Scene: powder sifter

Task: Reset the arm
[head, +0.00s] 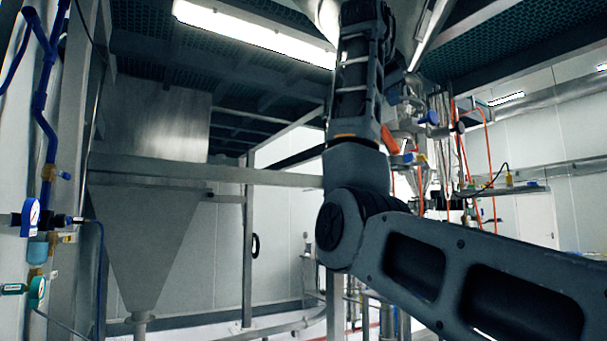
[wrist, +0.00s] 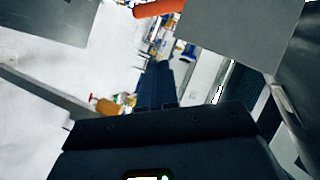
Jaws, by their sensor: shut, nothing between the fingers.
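My arm (head: 365,180) fills the middle and right of the head view. It hangs from the top, bends at a round dark joint, and runs out past the lower right edge. My gripper is outside the head view. In the wrist view my gripper (wrist: 157,82) shows as dark, narrow fingers close together, shut and empty, above the dark wrist body. Nothing visible touches the fingers.
A steel hopper (head: 150,215) hangs in a metal frame at left. Blue pipes and gauges (head: 31,217) line the left edge. Tubes and fittings (head: 440,140) stand behind my arm. A grey panel (wrist: 235,40) and orange part (wrist: 158,8) show in the wrist view.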

